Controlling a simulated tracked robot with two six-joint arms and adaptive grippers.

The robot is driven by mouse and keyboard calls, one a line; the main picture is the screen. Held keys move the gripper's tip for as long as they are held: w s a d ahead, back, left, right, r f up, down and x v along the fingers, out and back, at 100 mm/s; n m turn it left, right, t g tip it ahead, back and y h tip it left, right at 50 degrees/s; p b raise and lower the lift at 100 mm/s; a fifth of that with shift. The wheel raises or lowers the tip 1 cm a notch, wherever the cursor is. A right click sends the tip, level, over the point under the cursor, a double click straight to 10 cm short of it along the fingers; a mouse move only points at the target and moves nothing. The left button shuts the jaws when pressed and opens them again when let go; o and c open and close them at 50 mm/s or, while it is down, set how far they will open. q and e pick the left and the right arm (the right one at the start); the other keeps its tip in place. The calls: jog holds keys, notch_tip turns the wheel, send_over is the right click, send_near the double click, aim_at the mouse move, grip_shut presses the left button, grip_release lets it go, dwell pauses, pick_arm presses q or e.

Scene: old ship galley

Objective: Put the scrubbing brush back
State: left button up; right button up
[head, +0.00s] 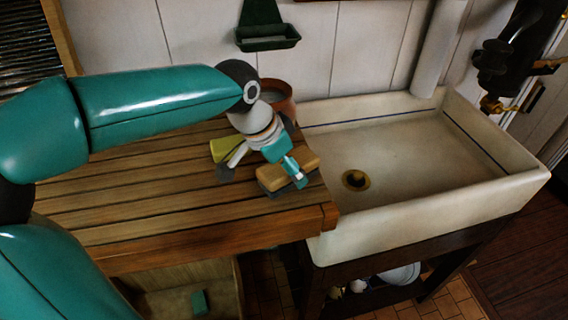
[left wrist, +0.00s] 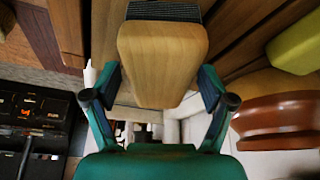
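The scrubbing brush (head: 272,178) is a light wooden block with dark bristles. It is at the right end of the slatted wooden drainboard (head: 150,215), beside the sink. My left gripper (head: 291,170) is at the brush, with one finger across its near side in the head view. Whether the brush touches the board is hard to tell. A dark green wall holder (head: 268,42) hangs on the tiles behind. My right gripper is not in view.
A terracotta pot (head: 279,97) and a yellow-green sponge (head: 222,148) are close behind my left gripper; the pot also shows in the wrist view (left wrist: 275,118). The white sink (head: 410,165) at right is empty. The board's front left is clear.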

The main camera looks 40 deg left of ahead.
pick_arm(q)
jog(key=v, duration=1.2)
jog(key=shift+p, duration=0.35)
jog(key=shift+r, duration=0.1)
